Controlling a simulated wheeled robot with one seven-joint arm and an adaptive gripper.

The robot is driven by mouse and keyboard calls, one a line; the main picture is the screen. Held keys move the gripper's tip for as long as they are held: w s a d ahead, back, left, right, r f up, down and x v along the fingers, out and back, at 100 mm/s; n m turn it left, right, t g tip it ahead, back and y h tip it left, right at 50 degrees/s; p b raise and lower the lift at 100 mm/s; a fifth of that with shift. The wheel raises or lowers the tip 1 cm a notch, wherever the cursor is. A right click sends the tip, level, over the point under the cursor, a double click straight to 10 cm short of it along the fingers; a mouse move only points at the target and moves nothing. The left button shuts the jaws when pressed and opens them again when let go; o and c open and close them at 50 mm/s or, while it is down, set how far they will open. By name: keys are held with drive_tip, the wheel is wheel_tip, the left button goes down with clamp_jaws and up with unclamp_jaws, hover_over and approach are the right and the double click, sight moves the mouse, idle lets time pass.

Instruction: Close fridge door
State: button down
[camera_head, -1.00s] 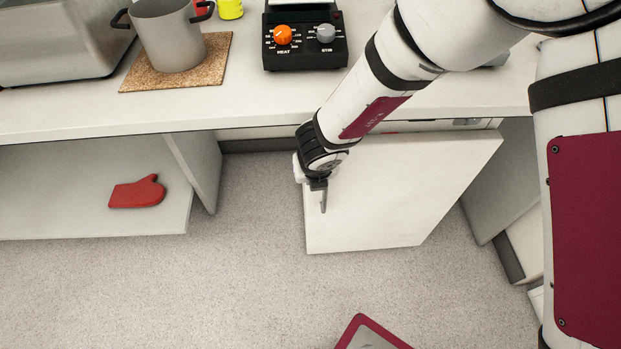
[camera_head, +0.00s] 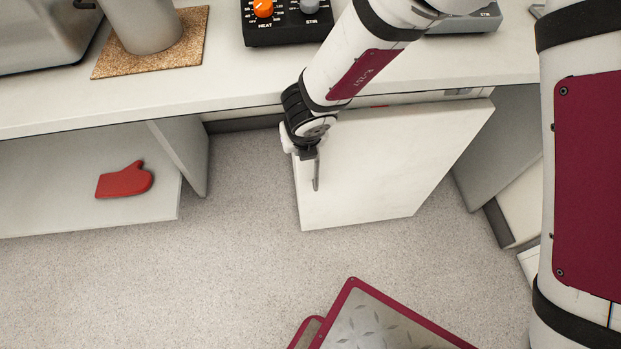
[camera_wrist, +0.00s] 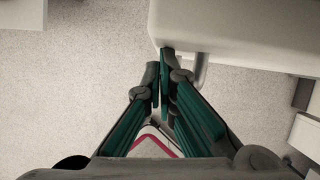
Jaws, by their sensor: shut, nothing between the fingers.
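The fridge door (camera_head: 395,165) is a white panel standing open below the counter, in front of the arm in the head view. A slim grey handle (camera_head: 316,175) shows on it near its left edge. My gripper (camera_head: 306,153) is at the left edge of the door, low beside the handle; it is partly hidden by my wrist. In the wrist view, the green-padded fingers (camera_wrist: 162,62) are shut and empty, with tips at the edge of the door (camera_wrist: 235,30). The handle (camera_wrist: 201,70) is just right of the fingertips. Whether they touch the door I cannot tell.
The white counter (camera_head: 225,85) runs above the door, with a hotplate with an orange knob (camera_head: 263,8) and a pot on a cork mat (camera_head: 185,55). A red oven mitt (camera_head: 125,182) lies on a low shelf at the left. The carpeted floor (camera_head: 240,240) left of the door is clear.

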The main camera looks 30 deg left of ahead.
drive_tip(key=s+d+r, duration=0.1)
drive_tip(key=s+d, duration=0.8)
drive_tip(key=shift+d+r, duration=0.15)
drive_tip(key=shift+d, duration=0.05)
drive_tip(key=w+d+r+n+y, duration=0.1)
drive_tip(key=w+d+r+n, duration=0.2)
drive_tip(key=d+r+n, duration=0.35)
drive_tip(key=w+d+r+n, duration=0.4)
drive_tip(key=r+n, duration=0.3)
drive_tip(key=r, duration=0.4)
drive_tip(key=s+d+r+n+g+h, duration=0.1)
drive_tip(key=s+d+r+n, duration=0.3)
drive_tip(key=d, duration=0.4)
drive_tip(key=s+d+r+n+h, duration=0.25)
drive_tip(key=s+d+n, duration=0.3)
drive_tip(key=d, duration=0.35)
drive_tip(key=s+d+r+n+g+h, duration=0.1)
drive_tip(key=s+d+r+n, duration=0.35)
drive_tip(key=d, duration=0.35)
wheel_tip(320, 180, up, 15)
drive_tip(key=t+p, duration=0.3)
drive_tip(key=p, duration=1.1)
drive_tip(key=shift+s+m, duration=0.3)
drive_tip(key=shift+m, duration=0.05)
